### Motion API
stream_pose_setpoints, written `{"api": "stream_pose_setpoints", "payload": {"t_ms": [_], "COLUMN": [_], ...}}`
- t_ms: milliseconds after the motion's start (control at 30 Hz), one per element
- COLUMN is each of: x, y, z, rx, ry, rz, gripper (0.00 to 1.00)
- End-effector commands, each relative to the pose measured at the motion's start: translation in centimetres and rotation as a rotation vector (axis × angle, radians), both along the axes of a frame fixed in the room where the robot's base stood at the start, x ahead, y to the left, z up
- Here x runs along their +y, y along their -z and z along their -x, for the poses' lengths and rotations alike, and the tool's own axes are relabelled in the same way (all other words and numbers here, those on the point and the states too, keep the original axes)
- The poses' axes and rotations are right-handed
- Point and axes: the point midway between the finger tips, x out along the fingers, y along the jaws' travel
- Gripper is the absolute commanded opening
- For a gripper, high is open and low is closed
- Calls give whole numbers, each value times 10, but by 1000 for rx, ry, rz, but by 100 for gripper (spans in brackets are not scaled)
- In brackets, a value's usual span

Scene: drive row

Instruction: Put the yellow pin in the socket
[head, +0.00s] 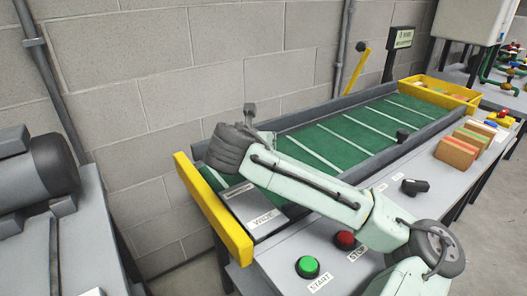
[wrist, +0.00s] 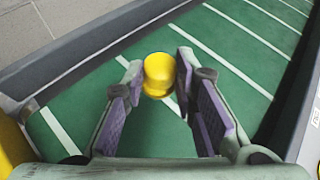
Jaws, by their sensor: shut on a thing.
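The yellow pin (wrist: 159,73) shows in the wrist view as a short, rounded yellow piece at the fingertips. My gripper (wrist: 160,78) is shut on it, one finger on each side, above the green belt. Its lower end is hidden or not clear, and I cannot tell its height over the belt. In the head view my arm reaches across the near left end of the belt; the fingertips and pin are hidden there. I cannot make out a socket for certain in either view.
The green belt (head: 330,149) has white cross lines, grey side rails and a yellow end bar (head: 213,209). Green (head: 307,266) and red (head: 345,239) buttons and a black piece (head: 414,187) sit on the front ledge. A yellow tray (head: 440,92) is at the far end; a motor (head: 40,170) stands left.

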Motion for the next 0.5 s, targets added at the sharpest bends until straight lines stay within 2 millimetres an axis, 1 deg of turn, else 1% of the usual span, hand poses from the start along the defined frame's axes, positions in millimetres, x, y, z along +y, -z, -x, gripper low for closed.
{"api": "stream_pose_setpoints", "payload": {"t_ms": [200, 267, 500], "x": [-1, 0, 0], "y": [29, 33, 34], "z": [0, 0, 0], "rx": [2, 1, 0], "ry": [1, 1, -1], "rz": [-1, -1, 0], "gripper": [0, 0, 0]}}
